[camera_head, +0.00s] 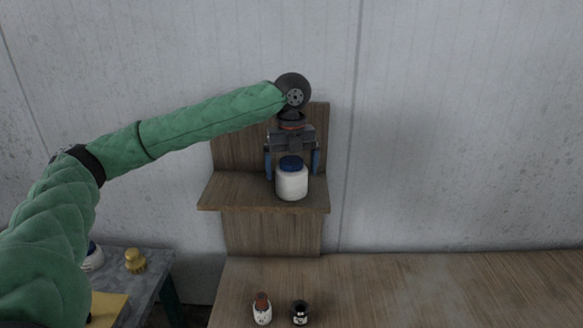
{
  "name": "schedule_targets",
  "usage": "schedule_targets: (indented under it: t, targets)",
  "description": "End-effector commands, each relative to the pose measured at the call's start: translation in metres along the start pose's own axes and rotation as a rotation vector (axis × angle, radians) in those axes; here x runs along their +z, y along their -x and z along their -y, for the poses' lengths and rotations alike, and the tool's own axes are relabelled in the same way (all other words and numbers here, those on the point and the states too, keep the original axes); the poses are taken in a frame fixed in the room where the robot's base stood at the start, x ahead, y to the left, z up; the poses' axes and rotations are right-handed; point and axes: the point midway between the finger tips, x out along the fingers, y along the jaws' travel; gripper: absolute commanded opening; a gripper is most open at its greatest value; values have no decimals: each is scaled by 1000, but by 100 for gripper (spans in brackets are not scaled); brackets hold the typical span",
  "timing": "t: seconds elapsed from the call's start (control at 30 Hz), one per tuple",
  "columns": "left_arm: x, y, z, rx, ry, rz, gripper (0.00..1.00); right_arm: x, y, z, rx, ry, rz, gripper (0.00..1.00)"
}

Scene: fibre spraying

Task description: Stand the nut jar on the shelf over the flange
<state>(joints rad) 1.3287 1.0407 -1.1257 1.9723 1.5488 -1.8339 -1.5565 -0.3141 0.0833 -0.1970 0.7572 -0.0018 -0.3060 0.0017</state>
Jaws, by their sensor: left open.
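A white jar with a blue lid (291,182) stands upright on the small wooden shelf (230,192); it appears to be the nut jar. My left gripper (292,172) is open, with its blue-grey fingers on either side of the jar's lid and upper part. I see gaps between the fingers and the jar. My left arm reaches in from the left in a green sleeve. No flange can be made out for sure. My right gripper is not in view.
Below the shelf is a wooden worktop (420,290), clear on its right. A small white jar with a brown top (262,309) and a dark-topped jar (299,313) stand on it. A grey side table (150,262) at lower left holds a brass-coloured part (135,261).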

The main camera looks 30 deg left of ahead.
Motion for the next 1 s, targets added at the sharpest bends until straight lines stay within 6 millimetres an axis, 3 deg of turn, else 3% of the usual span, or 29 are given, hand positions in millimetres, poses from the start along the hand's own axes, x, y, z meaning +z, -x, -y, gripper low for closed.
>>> schedule_targets:
  t: [0.17, 0.3, 0.57, 1.0]
  targets:
    - [0, 13, 1, -1, 0, 1, 95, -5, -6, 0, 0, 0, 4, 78]
    - [0, 37, 1, -4, -1, 1, 95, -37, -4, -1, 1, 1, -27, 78]
    - [0, 90, 1, -3, 0, 2, 95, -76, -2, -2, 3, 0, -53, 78]
    - [0, 119, 0, 0, 1, 1, 95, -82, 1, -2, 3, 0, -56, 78]
